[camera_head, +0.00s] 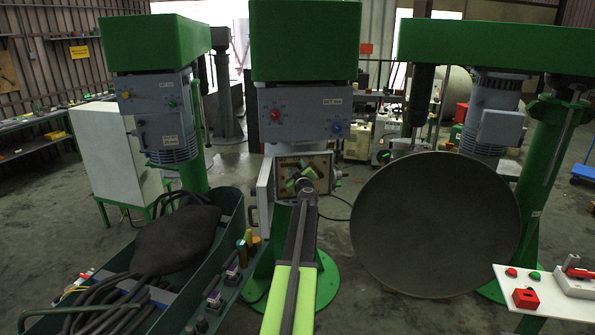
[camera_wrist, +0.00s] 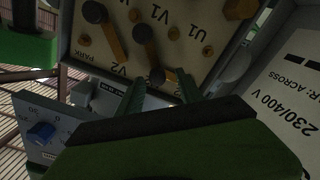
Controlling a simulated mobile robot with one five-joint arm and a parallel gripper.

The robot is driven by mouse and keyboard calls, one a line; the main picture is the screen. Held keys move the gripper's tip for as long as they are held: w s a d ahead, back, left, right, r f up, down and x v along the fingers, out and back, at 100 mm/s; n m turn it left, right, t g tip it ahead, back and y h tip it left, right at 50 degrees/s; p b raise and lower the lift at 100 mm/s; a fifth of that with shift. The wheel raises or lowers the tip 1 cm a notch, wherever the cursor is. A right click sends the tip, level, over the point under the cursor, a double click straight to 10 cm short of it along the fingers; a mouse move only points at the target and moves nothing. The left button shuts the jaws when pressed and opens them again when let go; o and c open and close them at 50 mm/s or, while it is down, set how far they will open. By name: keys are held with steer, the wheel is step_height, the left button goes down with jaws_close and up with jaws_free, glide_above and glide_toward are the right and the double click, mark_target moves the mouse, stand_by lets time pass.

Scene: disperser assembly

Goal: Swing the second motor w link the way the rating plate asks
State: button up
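The open terminal box with its tan board (camera_head: 318,162) is on the middle machine in the head view, partly hidden by my gripper (camera_head: 304,182). In the wrist view the board (camera_wrist: 205,55) appears upside down, with U1, V1, V2 and PARK readable. Two brass links with dark knobs show: one link (camera_wrist: 112,38) ends near V2, the other link (camera_wrist: 150,56) has its lower knob between my fingertips. No W mark is readable, so I cannot tell which is the w link. My gripper (camera_wrist: 160,78) is open around that knob; contact is unclear.
The control panel (camera_head: 305,115) with red and blue knobs is above the box. The box's open cover (camera_head: 264,197) hangs at its left. A large dark disc (camera_head: 435,225) stands at the right, a green trough (camera_head: 215,255) with cables at the left.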

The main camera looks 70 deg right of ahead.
steer(key=shift+s, duration=0.2)
steer(key=v, duration=1.7)
steer(key=shift+s+a, duration=0.1)
steer(key=shift+s, duration=0.1)
